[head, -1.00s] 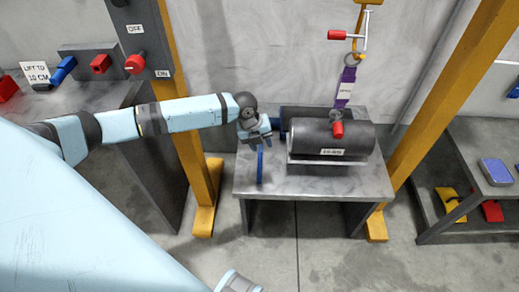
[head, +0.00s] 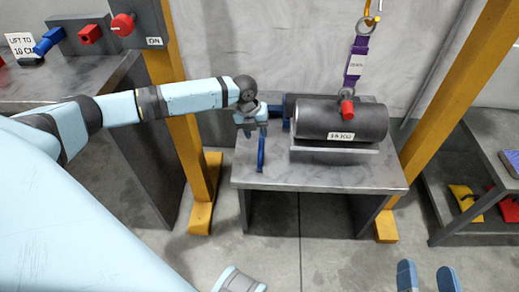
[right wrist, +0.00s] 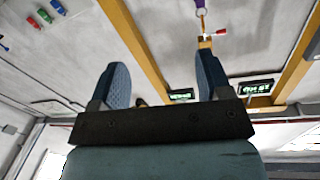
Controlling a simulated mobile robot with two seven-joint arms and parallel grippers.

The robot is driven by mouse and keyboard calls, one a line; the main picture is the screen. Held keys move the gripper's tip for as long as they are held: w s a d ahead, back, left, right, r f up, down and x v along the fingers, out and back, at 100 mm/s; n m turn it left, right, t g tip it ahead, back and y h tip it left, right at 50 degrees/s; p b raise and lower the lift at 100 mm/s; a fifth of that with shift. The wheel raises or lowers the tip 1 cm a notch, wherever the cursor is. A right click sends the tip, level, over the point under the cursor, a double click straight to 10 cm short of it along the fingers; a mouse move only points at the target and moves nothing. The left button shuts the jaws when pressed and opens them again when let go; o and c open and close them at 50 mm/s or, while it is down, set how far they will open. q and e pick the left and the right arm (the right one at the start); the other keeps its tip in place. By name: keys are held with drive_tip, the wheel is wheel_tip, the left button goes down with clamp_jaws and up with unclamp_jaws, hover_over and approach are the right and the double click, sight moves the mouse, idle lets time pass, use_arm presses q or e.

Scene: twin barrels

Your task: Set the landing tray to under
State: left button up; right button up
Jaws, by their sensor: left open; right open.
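A dark grey barrel (head: 342,119) with a white label lies on its side on a grey tray-like support (head: 335,148) on the metal table (head: 300,176). I cannot tell whether this support is the landing tray. My left gripper (head: 262,135) is open at the left of the barrel, over the table's left part. A blue upright piece shows below its wrist; I cannot tell whether it is one finger or a handle. My right gripper (head: 428,273) is open and empty, low in front of the table; its spread fingers also show in the right wrist view (right wrist: 163,75).
A purple strap (head: 355,62) hangs from a hook (head: 371,20) above the barrel, near its red-tipped fitting (head: 347,110). Yellow posts (head: 458,88) flank the table. A control box with a red knob (head: 123,24) stands left. A shelf (head: 480,170) stands right.

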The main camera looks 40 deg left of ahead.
sight(260, 146)
use_arm(q)
drive_tip(key=f+b, duration=0.3)
drive_tip(key=f, duration=0.1)
drive_tip(key=shift+w+d+f+b, duration=0.1)
drive_tip(key=shift+w+d+b, duration=0.05)
drive_tip(key=shift+d+b, duration=0.2)
drive_tip(key=shift+w+d+f+b, duration=0.1)
drive_tip(key=shift+f+b, duration=0.45)
drive_tip(key=shift+b, duration=0.1)
drive_tip(key=shift+f, duration=0.2)
use_arm(e)
drive_tip(key=shift+a+f+n+y, duration=0.3)
drive_tip(key=shift+a+f+y, duration=0.4)
drive_tip(key=shift+a+f, duration=0.15)
use_arm(q)
clamp_jaws()
